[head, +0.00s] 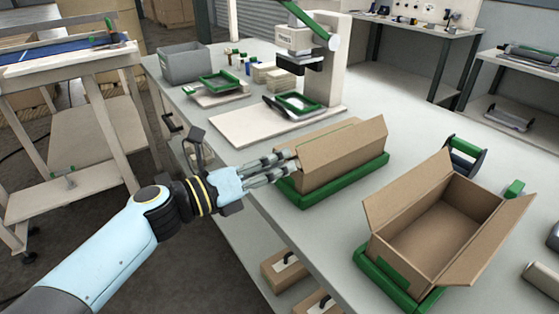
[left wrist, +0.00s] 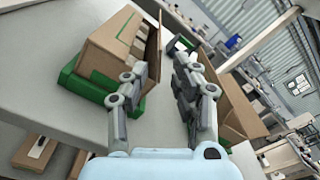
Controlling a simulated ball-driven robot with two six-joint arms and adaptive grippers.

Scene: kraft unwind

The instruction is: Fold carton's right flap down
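A brown carton (head: 345,165) sits in a green tray (head: 310,198) at the middle of the bench. Its right flap (head: 350,148) stands up along the side nearer the second carton. In the left wrist view the carton (left wrist: 103,60) is at upper left, with the flap (left wrist: 153,45) standing beyond the left finger. My left gripper (head: 287,164) is at the carton's near left end, beside the flap's end. My right gripper is not in view.
A second, open, empty carton (head: 435,230) with raised flaps stands in another green tray (head: 385,280) at right. A press (head: 325,60) on a pale board, a grey bin (head: 185,63) and small items stand behind. The bench edge runs under my left arm.

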